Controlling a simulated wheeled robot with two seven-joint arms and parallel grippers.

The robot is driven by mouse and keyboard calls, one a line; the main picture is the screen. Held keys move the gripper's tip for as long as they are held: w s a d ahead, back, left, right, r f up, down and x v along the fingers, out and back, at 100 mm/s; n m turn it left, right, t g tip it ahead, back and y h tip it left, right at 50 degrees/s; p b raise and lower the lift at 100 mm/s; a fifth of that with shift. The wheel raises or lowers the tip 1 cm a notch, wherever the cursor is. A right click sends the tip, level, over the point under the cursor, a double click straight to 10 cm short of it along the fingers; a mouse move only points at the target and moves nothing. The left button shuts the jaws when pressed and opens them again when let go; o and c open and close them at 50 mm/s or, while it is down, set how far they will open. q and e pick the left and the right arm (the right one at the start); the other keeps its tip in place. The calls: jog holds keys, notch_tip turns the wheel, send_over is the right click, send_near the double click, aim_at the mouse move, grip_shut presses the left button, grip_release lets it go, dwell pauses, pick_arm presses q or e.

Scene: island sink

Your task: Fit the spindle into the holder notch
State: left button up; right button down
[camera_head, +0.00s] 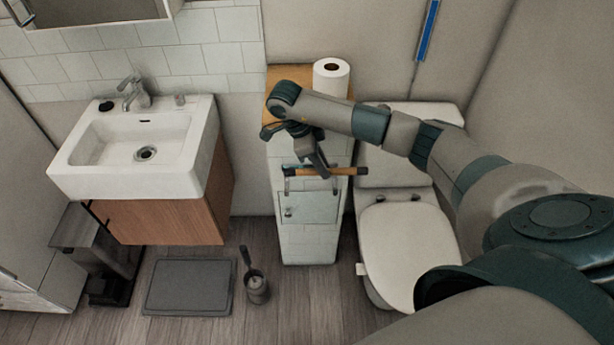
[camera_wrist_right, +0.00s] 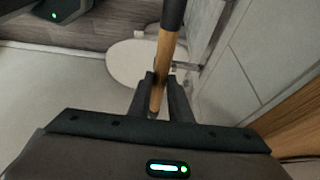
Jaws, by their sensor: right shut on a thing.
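The spindle (camera_head: 346,171) is a wooden rod with dark ends. It lies roughly level across the front of the low tiled partition in the head view. It also shows in the right wrist view (camera_wrist_right: 166,55), running up between the fingers. My right gripper (camera_head: 320,170) is shut on the spindle near its middle. The holder (camera_head: 309,207) is a pale metal plate with upright side arms on the partition's front, just below the spindle. I cannot tell whether the spindle's ends touch its notches. My left gripper is not in view.
A paper roll (camera_head: 331,78) stands on the partition's wooden top (camera_head: 285,75). A toilet (camera_head: 408,245) is close on the right. A sink (camera_head: 140,150) is on the left. A brush in a pot (camera_head: 257,288) and a grey mat (camera_head: 190,286) are on the floor.

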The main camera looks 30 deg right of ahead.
aim_at(307, 170)
jog(key=w+a+f, duration=0.2)
jog(key=w+a, duration=0.1)
jog(key=shift+f, duration=0.3)
notch_tip(307, 170, down, 4)
jog(key=shift+p, duration=0.9)
jog(key=shift+f, duration=0.1)
jog(key=c, duration=1.6)
grip_release()
